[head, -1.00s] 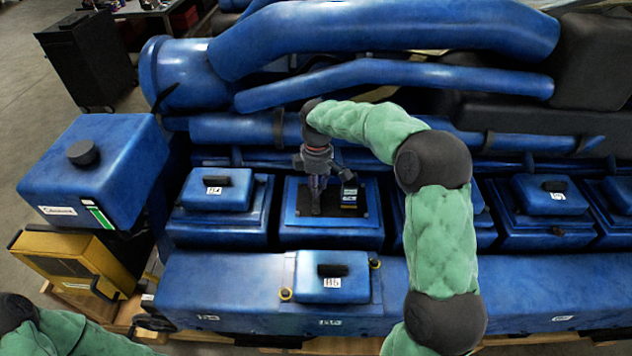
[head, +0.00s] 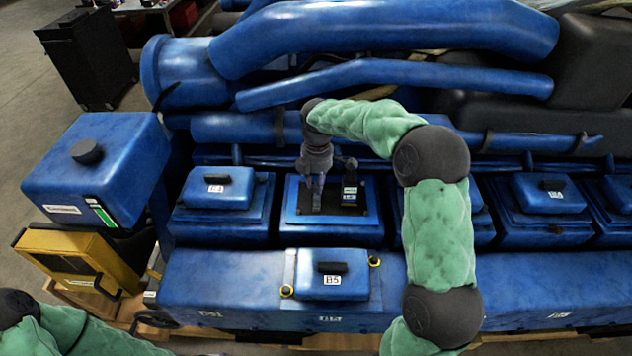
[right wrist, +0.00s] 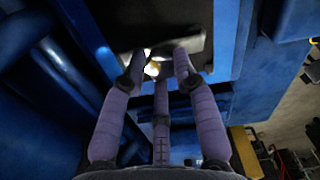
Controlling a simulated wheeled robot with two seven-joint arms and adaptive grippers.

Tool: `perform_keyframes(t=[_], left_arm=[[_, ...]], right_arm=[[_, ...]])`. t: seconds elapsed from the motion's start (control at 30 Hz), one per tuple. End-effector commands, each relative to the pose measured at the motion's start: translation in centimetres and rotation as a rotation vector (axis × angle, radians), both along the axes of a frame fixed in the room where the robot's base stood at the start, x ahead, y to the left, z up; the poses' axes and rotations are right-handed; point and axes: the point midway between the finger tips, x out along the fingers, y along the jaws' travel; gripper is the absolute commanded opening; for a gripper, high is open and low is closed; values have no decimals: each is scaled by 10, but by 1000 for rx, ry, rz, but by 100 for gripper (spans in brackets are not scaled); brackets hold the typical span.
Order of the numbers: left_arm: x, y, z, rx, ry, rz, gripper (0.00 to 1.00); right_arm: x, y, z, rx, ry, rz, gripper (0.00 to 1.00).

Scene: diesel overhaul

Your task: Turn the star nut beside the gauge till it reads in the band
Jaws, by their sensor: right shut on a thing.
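My right gripper (head: 315,207) points down into the dark opening of the blue housing in the middle of the head view. Its fingers are closed around the star nut, which they hide there. The right wrist view shows the three fingers (right wrist: 159,78) around a small bright metal part, the star nut (right wrist: 153,69), only partly visible. The gauge (head: 350,192), a small dark upright unit with a pale label and a small face, stands just right of the gripper. Its reading is too small to tell. My left gripper is out of view; only part of that arm shows at bottom left.
Blue covers flank the opening, one on the left (head: 217,188) and one on the right (head: 548,193). A cover marked B5 (head: 332,283) sits in front. Thick blue pipes (head: 390,35) run behind. A yellow box (head: 75,262) stands at left.

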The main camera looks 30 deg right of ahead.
Motion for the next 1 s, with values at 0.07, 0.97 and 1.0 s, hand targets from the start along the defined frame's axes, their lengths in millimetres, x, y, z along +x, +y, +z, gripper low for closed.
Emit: perform_keyframes(t=[0.07, 0.97, 1.0], left_arm=[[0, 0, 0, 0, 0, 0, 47], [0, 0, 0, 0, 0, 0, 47], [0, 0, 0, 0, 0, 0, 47]], right_arm=[[-4, -2, -5, -3, 16, 1, 0], [0, -2, 42, -2, -1, -2, 52], [0, -2, 50, -2, -1, -2, 52]])
